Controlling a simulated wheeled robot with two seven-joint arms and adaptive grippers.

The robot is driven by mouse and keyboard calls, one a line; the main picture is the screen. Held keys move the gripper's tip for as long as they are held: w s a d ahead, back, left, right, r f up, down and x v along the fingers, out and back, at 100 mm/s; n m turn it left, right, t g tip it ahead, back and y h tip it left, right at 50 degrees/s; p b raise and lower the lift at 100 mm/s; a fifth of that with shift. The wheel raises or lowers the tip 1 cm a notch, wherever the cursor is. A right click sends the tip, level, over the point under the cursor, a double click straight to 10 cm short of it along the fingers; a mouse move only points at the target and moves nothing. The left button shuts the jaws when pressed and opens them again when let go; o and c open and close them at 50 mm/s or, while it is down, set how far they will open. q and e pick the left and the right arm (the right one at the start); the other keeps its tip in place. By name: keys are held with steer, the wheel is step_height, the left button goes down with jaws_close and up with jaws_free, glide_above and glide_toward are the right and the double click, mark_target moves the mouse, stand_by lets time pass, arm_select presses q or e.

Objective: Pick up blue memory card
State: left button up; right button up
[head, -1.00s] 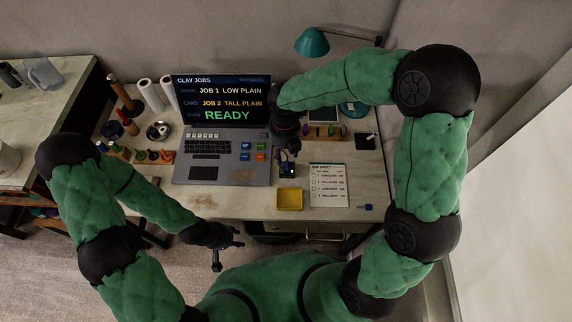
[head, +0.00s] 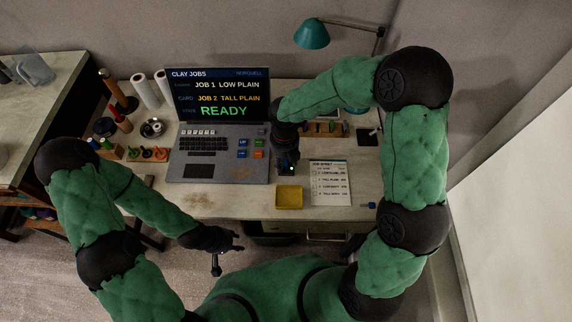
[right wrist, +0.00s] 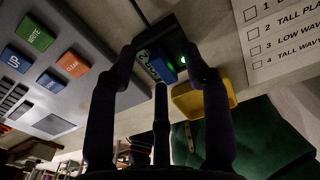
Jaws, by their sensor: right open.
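The blue memory card (right wrist: 160,66) sits in a small black card reader (right wrist: 176,50) with a lit green light in the right wrist view. In the head view the reader (head: 291,170) is mostly hidden by my right gripper (head: 287,160). My right gripper (right wrist: 160,58) is open, with its dark fingers on either side of the card and a third finger below it in the picture. I cannot tell whether any finger touches the card. My left gripper (head: 228,252) is open and empty in front of the desk's front edge.
A yellow tray (head: 289,197) lies close to the reader, with a job sheet (head: 330,183) to its right. The laptop (head: 217,150) stands on the left.

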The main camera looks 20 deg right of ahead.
steer(key=c, duration=0.9)
steer(key=shift+r, duration=0.1)
